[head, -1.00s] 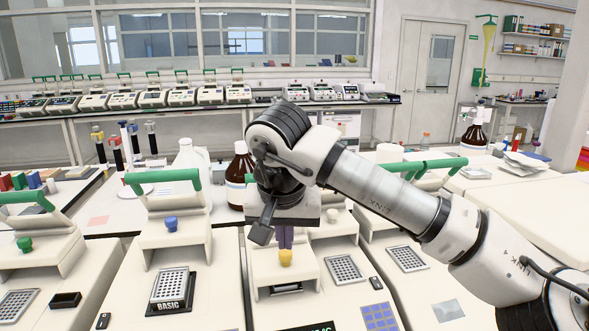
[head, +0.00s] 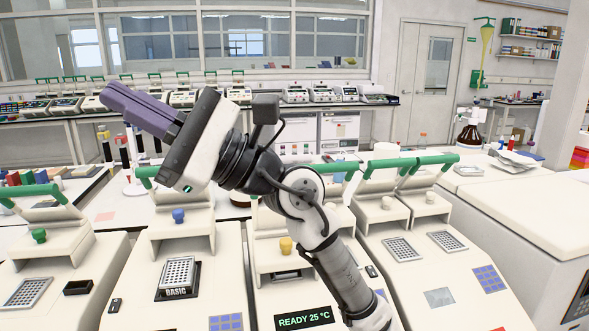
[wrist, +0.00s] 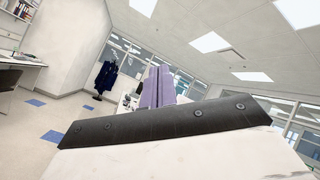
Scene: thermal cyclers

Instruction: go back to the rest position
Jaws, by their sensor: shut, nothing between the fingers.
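My gripper (head: 138,108) is raised above the row of thermal cyclers in the head view, its purple fingers together and pointing up to the left. It holds nothing. In the wrist view the purple fingers (wrist: 158,88) show closed in front of the room's far wall and ceiling. Below my arm, a thermal cycler with a yellow knob (head: 286,245) shows "READY 25 °C" on its display (head: 304,319). To its left stands a cycler with a blue knob (head: 178,215) and a block marked "BASIC" (head: 178,278). My arm hides part of the bench behind.
Green handles (head: 430,160) stand up from the cyclers at the right. A brown bottle (head: 470,137) stands on the back right bench. A cycler with a green knob (head: 39,236) is at the left. The air around my gripper is clear of objects.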

